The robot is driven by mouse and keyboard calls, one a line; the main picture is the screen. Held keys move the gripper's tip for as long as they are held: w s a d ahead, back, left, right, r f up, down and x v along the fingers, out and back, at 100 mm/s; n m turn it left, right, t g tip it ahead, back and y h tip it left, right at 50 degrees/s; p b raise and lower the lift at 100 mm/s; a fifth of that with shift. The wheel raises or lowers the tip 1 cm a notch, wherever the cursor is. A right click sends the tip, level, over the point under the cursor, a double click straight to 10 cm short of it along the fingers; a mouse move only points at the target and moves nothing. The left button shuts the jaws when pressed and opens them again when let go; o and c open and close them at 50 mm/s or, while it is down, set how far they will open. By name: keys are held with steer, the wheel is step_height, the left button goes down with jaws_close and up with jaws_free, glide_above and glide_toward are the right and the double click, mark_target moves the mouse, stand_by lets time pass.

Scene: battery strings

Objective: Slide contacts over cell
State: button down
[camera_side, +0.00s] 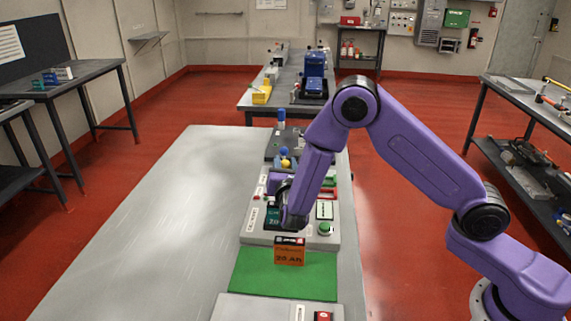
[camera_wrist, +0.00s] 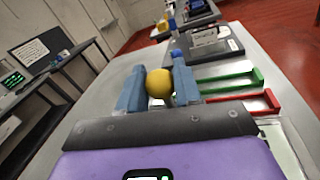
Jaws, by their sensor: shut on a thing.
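My gripper (camera_side: 286,158) is low over the far part of the panel in the side view. In the wrist view its two blue fingers (camera_wrist: 159,88) are shut on a yellow ball knob (camera_wrist: 160,83). A green bar (camera_wrist: 228,80) and a red bar (camera_wrist: 238,103), seemingly the contacts, lie to the right of the fingers. A dark teal cell (camera_side: 272,218) stands in the panel, partly hidden by my arm. An orange cell with a black top (camera_side: 289,254) stands upright on the green mat (camera_side: 310,280), apart from my gripper.
The grey panel (camera_side: 250,238) carries labels and a green round button (camera_side: 325,228). A box with a red part (camera_side: 323,316) sits at the near edge. The table (camera_side: 150,220) is clear on the left. Another bench (camera_side: 262,98) stands behind.

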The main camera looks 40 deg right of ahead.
steer(key=v, duration=0.4)
steer(key=shift+s+a+r, duration=0.1)
steer(key=shift+a, duration=0.5)
steer(key=c, duration=0.8)
jaws_free()
steer(key=shift+s+a, duration=0.1)
steer(key=v, duration=1.7)
steer(key=shift+s+a, duration=0.1)
